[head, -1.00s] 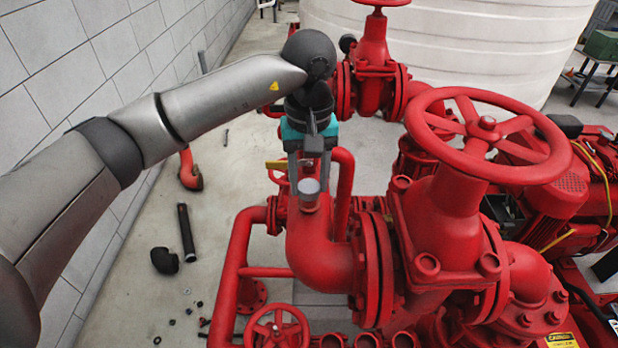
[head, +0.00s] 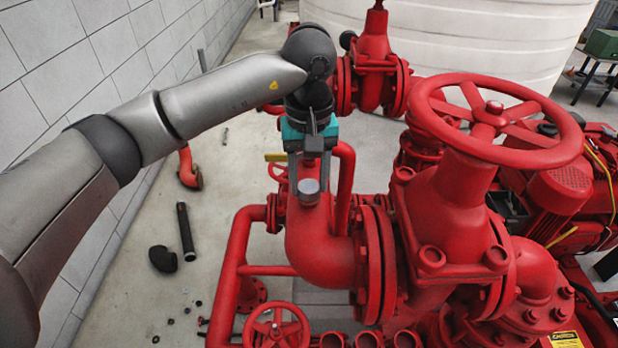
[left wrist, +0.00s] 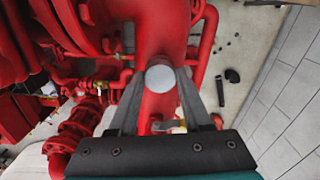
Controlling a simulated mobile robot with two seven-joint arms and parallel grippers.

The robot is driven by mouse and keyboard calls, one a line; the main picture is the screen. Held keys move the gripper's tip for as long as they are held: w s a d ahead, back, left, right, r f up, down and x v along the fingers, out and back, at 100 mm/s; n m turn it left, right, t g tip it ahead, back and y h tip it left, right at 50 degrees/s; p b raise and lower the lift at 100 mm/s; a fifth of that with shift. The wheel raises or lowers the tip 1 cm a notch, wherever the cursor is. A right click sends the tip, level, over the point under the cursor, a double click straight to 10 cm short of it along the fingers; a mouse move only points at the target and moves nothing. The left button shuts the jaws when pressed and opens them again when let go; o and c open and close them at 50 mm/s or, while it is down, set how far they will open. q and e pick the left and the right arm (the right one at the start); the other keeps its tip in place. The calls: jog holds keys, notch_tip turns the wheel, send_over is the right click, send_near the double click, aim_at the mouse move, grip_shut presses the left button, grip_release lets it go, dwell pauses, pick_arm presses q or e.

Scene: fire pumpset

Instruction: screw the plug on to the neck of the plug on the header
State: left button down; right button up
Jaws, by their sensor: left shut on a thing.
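The plug (head: 309,187) is a small grey cap with a round flat top. It stands upright over the top of the red header pipe (head: 318,245), where the pipe bends to the right. My left gripper (head: 309,180) points down at it from above and is shut on it. In the left wrist view, the plug's round top (left wrist: 160,78) shows between the two grey fingers, against the red pipe. The neck under the plug is hidden, so I cannot tell how far the plug is seated. My right gripper is not in view.
A large red valve handwheel (head: 494,122) stands close on the right. A thin red pipe (head: 345,185) rises just right of the gripper. A black pipe (head: 186,231) and a black elbow (head: 163,259) lie on the open floor at left, beside the grey block wall (head: 90,60).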

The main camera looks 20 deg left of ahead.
pick_arm(q)
jog(key=m+b, duration=0.2)
jog(key=shift+f+m, duration=0.15)
jog(key=shift+m, duration=0.15)
jog(key=shift+m+b, duration=0.65)
jog(key=shift+m, duration=0.15)
jog(key=shift+r, duration=0.2)
jog(key=m+b, duration=0.1)
jog(key=m, duration=0.1)
jog(key=shift+f+m+b, duration=0.15)
jog(key=shift+m+b, duration=0.15)
jog(key=shift+b, duration=0.1)
jog(key=shift+m+b, duration=0.35)
jog(key=shift+m, duration=0.85)
